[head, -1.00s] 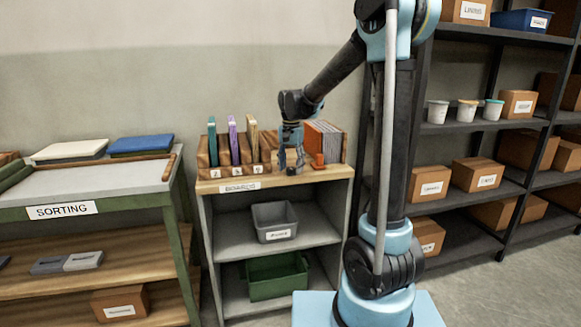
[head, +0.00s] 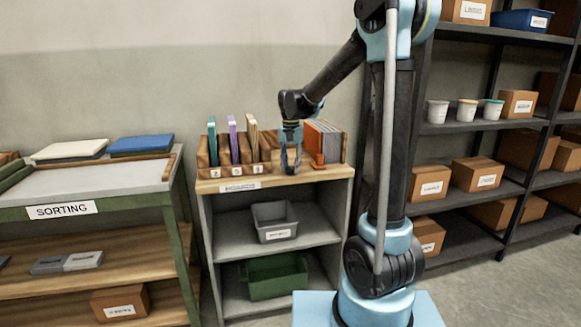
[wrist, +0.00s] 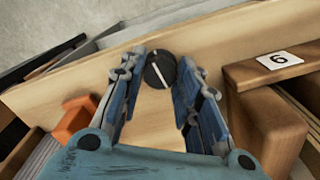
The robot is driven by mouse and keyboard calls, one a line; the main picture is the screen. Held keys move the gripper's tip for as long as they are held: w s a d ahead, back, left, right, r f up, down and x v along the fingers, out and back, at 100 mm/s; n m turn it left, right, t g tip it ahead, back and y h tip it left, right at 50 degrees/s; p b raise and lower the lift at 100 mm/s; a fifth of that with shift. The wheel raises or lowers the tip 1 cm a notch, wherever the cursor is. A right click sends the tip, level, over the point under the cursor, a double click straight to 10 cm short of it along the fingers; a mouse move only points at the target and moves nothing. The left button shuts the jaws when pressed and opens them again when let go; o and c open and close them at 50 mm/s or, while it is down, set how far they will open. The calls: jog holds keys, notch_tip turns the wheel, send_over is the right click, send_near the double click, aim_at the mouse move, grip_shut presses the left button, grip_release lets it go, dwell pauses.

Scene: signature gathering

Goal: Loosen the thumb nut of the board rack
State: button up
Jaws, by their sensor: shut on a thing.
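The wooden board rack (head: 204,160) stands on top of the shelf unit, with several thin boards upright in its numbered slots. Part of its wood (wrist: 246,76) shows at right in the wrist view. A round black thumb nut (wrist: 160,68) with a white line across it sits between the fingertips in the wrist view. My gripper (head: 291,170) points down between the rack's numbered part and the orange block. In the wrist view my gripper (wrist: 158,80) is shut on the nut, one finger on each side.
An orange block (head: 318,161) and a row of grey and orange boards (head: 330,140) stand close to the right of my gripper. The shelf top (head: 310,175) is bare in front. A sorting table (head: 100,187) is at left and a dark shelf rack at right.

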jog(key=n, duration=1.2)
jog(key=shift+n, duration=2.1)
jog(key=o, duration=1.1)
jog(key=shift+c, duration=0.2)
